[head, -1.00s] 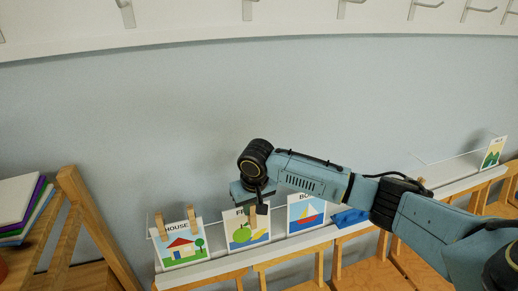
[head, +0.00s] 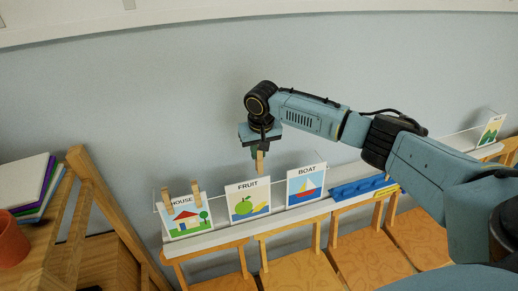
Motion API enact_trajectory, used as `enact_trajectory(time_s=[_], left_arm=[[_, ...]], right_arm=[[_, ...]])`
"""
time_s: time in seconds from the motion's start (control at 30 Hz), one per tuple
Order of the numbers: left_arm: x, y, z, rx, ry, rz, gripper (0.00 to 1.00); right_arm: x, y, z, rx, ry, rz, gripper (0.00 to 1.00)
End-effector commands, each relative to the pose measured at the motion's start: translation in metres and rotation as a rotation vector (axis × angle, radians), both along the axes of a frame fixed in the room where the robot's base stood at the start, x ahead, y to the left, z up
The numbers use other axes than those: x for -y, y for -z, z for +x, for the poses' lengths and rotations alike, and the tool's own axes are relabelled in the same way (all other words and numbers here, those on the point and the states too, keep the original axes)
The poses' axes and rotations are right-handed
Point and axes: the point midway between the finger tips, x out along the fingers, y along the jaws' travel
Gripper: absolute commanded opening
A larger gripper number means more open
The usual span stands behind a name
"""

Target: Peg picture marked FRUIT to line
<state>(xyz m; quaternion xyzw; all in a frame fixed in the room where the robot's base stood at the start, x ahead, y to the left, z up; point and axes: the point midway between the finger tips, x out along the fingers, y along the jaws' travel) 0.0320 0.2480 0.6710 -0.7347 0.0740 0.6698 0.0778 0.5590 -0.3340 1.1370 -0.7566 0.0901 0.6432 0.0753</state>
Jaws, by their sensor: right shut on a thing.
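The picture marked FRUIT (head: 245,202), with a green apple and a yellow shape, stands upright on the white ledge between two other pictures. No peg shows on it. My right gripper (head: 259,153) points down above its top edge, shut on a wooden peg (head: 260,165). The peg's lower end is close to the picture's top edge; I cannot tell if they touch. The thin line (head: 338,166) runs above the ledge and is partly hidden by the pictures and my arm. My left gripper is out of view.
The HOUSE picture (head: 183,220) has two wooden pegs at its top. The BOAT picture (head: 306,187) stands to the right. A blue tray (head: 350,191) lies on the ledge (head: 225,237). Another picture (head: 490,132) is at far right. A shelf with books (head: 25,185) is at left.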

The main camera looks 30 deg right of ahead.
Motion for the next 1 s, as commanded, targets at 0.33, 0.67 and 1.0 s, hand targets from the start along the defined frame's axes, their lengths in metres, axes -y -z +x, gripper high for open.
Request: enact_trajectory(time_s=[0.33,0.67,1.0], left_arm=[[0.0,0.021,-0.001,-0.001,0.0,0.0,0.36],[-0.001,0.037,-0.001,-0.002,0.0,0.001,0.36],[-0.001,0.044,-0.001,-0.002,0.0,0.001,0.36]], right_arm=[[0.001,0.018,0.004,0.001,0.0,0.0,0.03],[0.001,0.033,0.001,0.001,-0.001,-0.001,0.03],[0.0,0.046,-0.001,0.0,0.0,-0.001,0.03]])
